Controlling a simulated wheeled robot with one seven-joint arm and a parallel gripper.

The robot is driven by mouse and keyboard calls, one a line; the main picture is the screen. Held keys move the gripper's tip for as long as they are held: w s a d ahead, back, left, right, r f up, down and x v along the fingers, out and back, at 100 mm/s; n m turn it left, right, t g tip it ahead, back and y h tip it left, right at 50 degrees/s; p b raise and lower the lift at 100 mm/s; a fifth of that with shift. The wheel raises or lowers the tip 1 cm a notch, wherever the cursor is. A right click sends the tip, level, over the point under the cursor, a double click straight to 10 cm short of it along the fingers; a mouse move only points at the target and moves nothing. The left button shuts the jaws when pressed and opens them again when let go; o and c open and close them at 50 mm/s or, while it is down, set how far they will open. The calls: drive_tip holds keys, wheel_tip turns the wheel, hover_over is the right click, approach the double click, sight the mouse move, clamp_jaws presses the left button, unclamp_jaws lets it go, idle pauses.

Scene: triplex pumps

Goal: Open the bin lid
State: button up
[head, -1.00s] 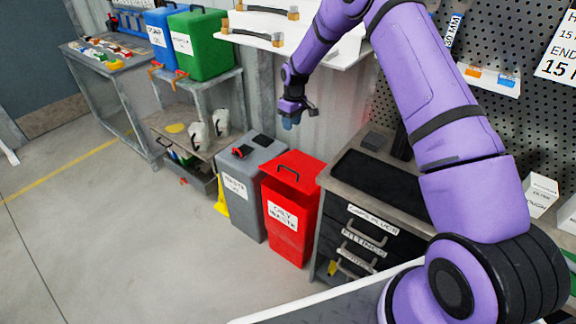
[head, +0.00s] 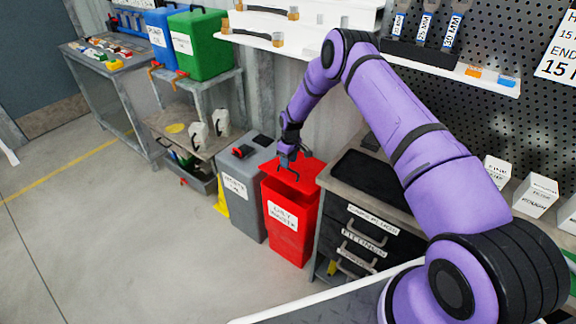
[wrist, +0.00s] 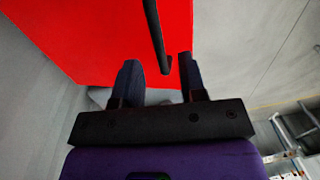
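The red bin (head: 288,232) with a white label stands on the floor between a grey bin and a drawer cabinet. Its red lid (head: 308,165) carries a black handle (head: 290,174). A darker red area shows below the handle, but I cannot tell whether the lid is raised. My gripper (head: 287,161) is at the handle, over the lid. In the wrist view, my gripper (wrist: 160,78) has its two fingers apart, with the black handle (wrist: 157,35) running between their tips, nearer the right finger. The red lid (wrist: 100,35) fills much of that view.
The grey bin (head: 240,190) stands close on the left, with small dark items on top. The drawer cabinet (head: 362,235) is close on the right. A white shelf (head: 300,42) lies above and behind my arm. Open floor (head: 130,240) lies to the left and in front.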

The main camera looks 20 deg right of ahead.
drive_tip(key=shift+f, duration=1.3)
drive_tip(key=shift+a, duration=0.1)
drive_tip(key=shift+c, duration=0.2)
clamp_jaws()
drive_tip(key=shift+r, duration=0.1)
